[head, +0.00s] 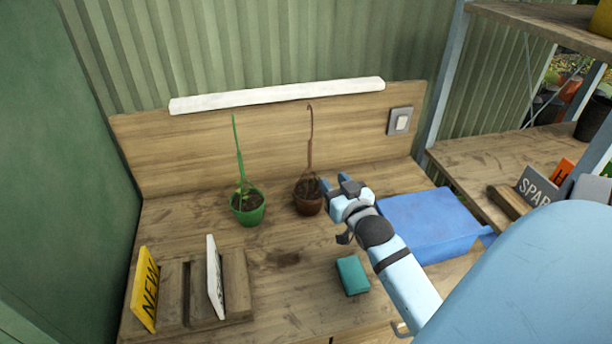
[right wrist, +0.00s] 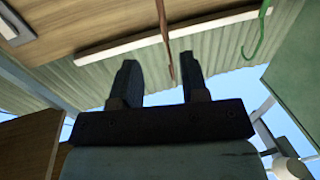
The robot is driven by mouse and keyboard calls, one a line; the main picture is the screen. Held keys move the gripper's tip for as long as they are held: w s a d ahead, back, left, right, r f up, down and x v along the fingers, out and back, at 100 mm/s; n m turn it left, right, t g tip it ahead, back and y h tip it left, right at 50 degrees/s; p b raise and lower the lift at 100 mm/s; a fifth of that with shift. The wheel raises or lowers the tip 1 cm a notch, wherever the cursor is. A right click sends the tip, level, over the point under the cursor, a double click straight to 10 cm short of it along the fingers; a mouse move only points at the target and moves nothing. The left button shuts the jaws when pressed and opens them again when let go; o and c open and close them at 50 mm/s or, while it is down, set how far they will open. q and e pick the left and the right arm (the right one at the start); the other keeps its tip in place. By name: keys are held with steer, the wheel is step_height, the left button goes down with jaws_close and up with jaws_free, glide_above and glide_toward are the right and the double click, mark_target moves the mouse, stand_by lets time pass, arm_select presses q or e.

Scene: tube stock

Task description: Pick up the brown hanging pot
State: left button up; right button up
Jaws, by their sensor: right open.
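The brown hanging pot (head: 309,203) stands on the wooden bench, with its tall thin hanger (head: 310,140) rising to a hook at the top. My right gripper (head: 335,184) is at the pot's right side, near its rim, and open. I cannot tell whether it touches the pot. In the right wrist view my two dark fingers (right wrist: 162,85) are spread, and the brown hanger (right wrist: 168,45) shows between and beyond them. The brown pot's body is not in that view. My left gripper is not in view.
A green hanging pot (head: 248,212) stands left of the brown one; its green hook shows in the right wrist view (right wrist: 262,35). A blue bin (head: 432,222) is at right, a teal block (head: 352,275) in front. A wooden sign holder (head: 236,283) stands front left. The bench's middle is clear.

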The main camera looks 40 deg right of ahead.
mark_target(311, 153)
steer(key=p+x, duration=0.1)
steer(key=x, duration=0.5)
steer(key=shift+w+r, duration=0.15)
steer(key=shift+w, duration=0.25)
steer(key=shift+w+d, duration=0.1)
steer(key=shift+w, duration=0.4)
steer(key=x, duration=0.1)
steer(key=p+x, duration=0.1)
steer(key=x, duration=0.2)
steer(key=shift+w+d+r, duration=0.1)
steer(key=shift+w+r, duration=0.1)
steer(key=shift+r, duration=0.1)
steer(key=shift+w+d+f, duration=0.1)
steer(key=shift+w, duration=0.3)
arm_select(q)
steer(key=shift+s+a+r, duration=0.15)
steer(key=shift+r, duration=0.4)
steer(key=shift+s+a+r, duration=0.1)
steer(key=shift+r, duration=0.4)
arm_select(e)
steer(key=shift+s, duration=0.1)
jaws_close()
